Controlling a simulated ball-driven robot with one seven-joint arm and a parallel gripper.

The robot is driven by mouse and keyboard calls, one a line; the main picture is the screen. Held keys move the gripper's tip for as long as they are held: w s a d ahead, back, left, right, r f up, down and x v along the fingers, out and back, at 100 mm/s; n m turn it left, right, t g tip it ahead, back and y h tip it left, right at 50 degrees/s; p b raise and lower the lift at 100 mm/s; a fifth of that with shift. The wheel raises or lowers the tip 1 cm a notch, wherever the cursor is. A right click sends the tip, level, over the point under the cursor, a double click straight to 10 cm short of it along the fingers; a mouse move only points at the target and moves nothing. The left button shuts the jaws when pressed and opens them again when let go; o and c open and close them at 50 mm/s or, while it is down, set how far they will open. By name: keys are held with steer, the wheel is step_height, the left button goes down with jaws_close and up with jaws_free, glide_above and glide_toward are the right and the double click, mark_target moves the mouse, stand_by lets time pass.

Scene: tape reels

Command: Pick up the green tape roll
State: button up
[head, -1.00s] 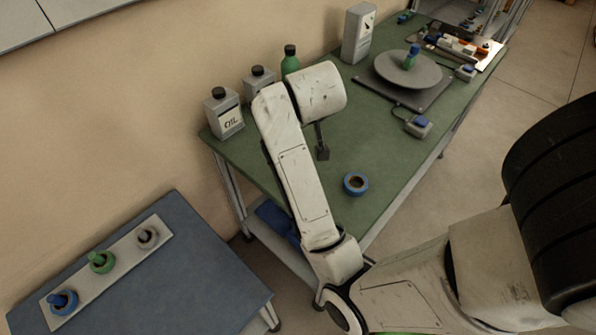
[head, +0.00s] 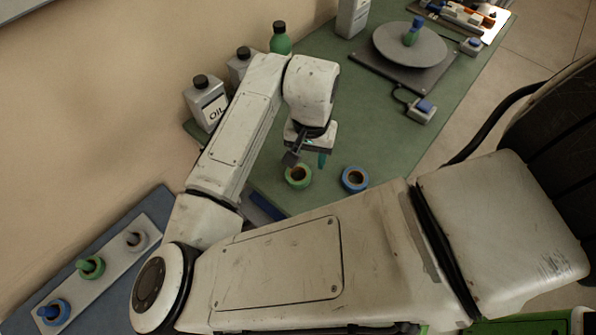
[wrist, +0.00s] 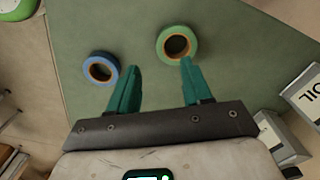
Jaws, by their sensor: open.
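A green tape roll (head: 303,184) with a brown core lies flat on the green workbench (head: 385,140), left of a blue tape roll (head: 354,188). My gripper (head: 307,160) is open and empty, just above and behind the green roll in the head view. In the wrist view, the green roll (wrist: 163,44) lies ahead of my gripper (wrist: 161,67), near the right fingertip, which overlaps its lower edge. The blue roll (wrist: 89,73) lies left of the left finger. I cannot tell whether the fingertip touches the green roll.
On the blue table (head: 158,203) at left, a pale board (head: 68,296) holds blue, green and grey rolls on pegs. An oil can (head: 206,103) and a green bottle (head: 281,40) stand along the wall. A round turntable (head: 390,52) stands further back. Bench right of the blue roll is clear.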

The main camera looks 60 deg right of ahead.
mark_target(307, 175)
steer(key=f, duration=0.2)
steer(key=f+p, duration=0.1)
steer(key=f, duration=0.5)
steer(key=shift+w+d, duration=0.15)
steer(key=shift+d, duration=0.15)
steer(key=shift+c, duration=0.2)
jaws_close()
